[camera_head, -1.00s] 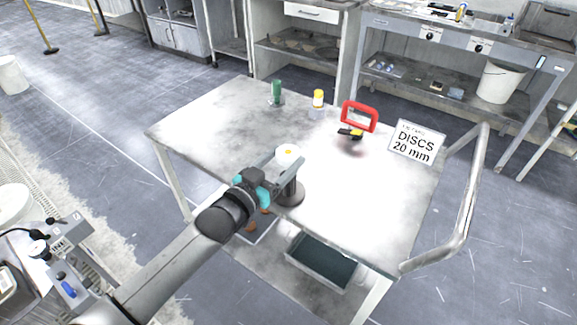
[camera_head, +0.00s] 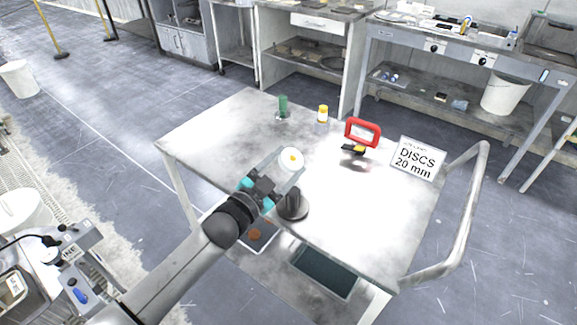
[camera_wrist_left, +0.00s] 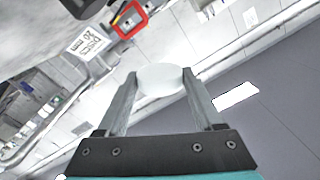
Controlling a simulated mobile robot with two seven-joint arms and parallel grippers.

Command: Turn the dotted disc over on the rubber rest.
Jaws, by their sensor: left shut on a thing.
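The dotted disc (camera_head: 291,159) is white, with a yellow-orange dot on the face shown in the head view. My left gripper (camera_head: 286,164) is shut on it, fingers on opposite sides, and holds it tilted above the table. In the left wrist view the disc (camera_wrist_left: 162,80) shows a plain whitish face between the fingertips (camera_wrist_left: 160,74). The rubber rest (camera_head: 293,208), a dark round base with a short post, stands near the table's front edge, just below the gripper in the picture. The disc appears apart from it. My right gripper is out of view.
The grey table (camera_head: 228,130) holds a green bottle (camera_head: 283,105), a yellow-capped bottle (camera_head: 322,114), a red-framed object (camera_head: 362,132) and a "DISCS 20 mm" sign (camera_head: 417,158). A metal rail (camera_head: 470,205) borders the right. A dark tray (camera_head: 326,270) lies below. The table's left part is clear.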

